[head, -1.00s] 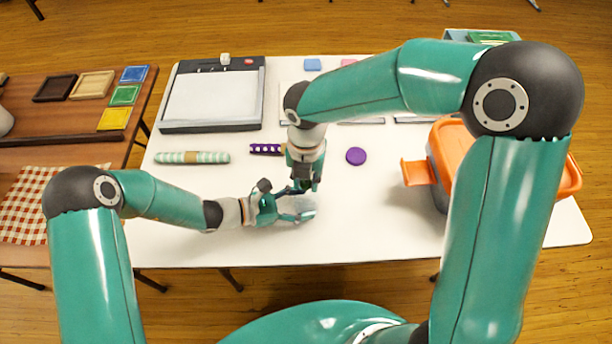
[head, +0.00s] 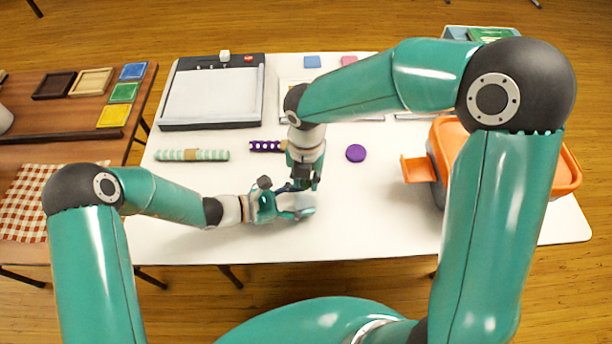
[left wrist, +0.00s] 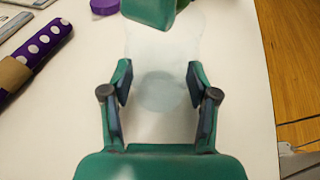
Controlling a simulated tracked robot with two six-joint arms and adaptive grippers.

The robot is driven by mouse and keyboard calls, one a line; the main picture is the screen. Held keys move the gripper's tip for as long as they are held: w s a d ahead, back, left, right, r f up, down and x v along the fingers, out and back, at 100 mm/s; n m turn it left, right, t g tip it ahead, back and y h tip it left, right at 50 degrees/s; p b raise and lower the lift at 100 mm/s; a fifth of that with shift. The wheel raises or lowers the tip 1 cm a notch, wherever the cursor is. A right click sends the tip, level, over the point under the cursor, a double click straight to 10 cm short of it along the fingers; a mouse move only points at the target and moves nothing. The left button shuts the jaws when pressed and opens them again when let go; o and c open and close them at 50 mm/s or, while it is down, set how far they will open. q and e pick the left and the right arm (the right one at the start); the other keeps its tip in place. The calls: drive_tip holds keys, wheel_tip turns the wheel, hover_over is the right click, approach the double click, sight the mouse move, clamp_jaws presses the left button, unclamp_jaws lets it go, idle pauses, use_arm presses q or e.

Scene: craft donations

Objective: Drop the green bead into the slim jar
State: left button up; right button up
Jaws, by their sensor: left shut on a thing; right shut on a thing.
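The slim jar (head: 307,203) is pale and see-through, so its outline is faint against the white table. My left gripper (head: 297,201) is shut around it from the left. In the left wrist view the jar (left wrist: 160,92) shows between the two fingers of my left gripper (left wrist: 159,85). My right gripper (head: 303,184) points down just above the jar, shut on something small. A green part of it shows at the top of the left wrist view. The green bead is not visible; the right fingers hide what they hold.
A purple dotted roll (head: 265,147) and a purple disc (head: 356,153) lie behind the grippers. A mint striped roll (head: 192,156) lies left. A light board (head: 212,97) is at the back left. An orange-lidded container (head: 440,170) stands right. The front table strip is clear.

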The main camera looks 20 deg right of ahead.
idle(0.3)
drive_tip(key=o, duration=0.8)
use_arm(q)
drive_tip(key=o, duration=0.9)
use_arm(e)
wheel_tip(320, 180, up, 12)
use_arm(q)
drive_tip(key=shift+o, duration=0.2)
drive_tip(key=shift+a, duration=0.1)
